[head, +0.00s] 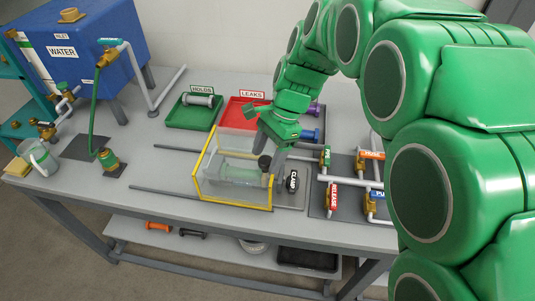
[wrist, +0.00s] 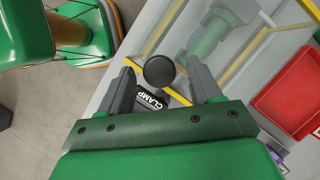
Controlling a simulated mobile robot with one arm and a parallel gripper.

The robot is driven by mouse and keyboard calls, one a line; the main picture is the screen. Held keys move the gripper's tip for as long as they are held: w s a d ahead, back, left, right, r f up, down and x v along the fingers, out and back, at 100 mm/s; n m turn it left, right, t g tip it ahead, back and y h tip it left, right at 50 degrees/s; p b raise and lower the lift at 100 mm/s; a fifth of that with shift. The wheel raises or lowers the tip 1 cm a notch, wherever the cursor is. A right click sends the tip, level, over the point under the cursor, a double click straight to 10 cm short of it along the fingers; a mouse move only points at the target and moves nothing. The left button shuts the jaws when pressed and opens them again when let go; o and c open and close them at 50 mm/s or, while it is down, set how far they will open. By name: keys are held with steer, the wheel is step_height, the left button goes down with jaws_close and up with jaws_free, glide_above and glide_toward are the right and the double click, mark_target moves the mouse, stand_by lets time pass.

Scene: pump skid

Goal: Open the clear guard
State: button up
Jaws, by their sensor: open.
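The clear guard (head: 232,143) is a see-through box with yellow edges in the middle of the bench, down over a cylindrical part (head: 240,176). A round black knob (head: 265,162) shows at its right side. My gripper (head: 270,152) is above the guard's right end, pointing down. In the wrist view, my gripper (wrist: 160,66) is open, with the black knob (wrist: 159,71) between its two fingertips and no clear contact. The guard's clear panel (wrist: 240,25) and yellow edge (wrist: 240,62) show beyond. I cannot tell how far the fingers reach down around the knob.
A black CLAMP handle (head: 292,181) stands just right of the guard. Valves and pipes, with a red RELEASE tag (head: 333,196), are further right. Green HOLDS (head: 190,116) and red LEAKS (head: 236,112) trays lie behind. The bench left of the guard is mostly clear.

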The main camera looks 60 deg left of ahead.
steer(key=shift+s+f, duration=0.1)
steer(key=shift+f, duration=0.1)
steer(key=shift+c, duration=0.5)
jaws_close()
steer(key=s+a, duration=1.5)
steer(key=shift+s+a, duration=0.25)
steer(key=shift+s, duration=0.1)
steer(key=shift+o, duration=0.5)
jaws_free()
steer(key=shift+w+r, duration=0.1)
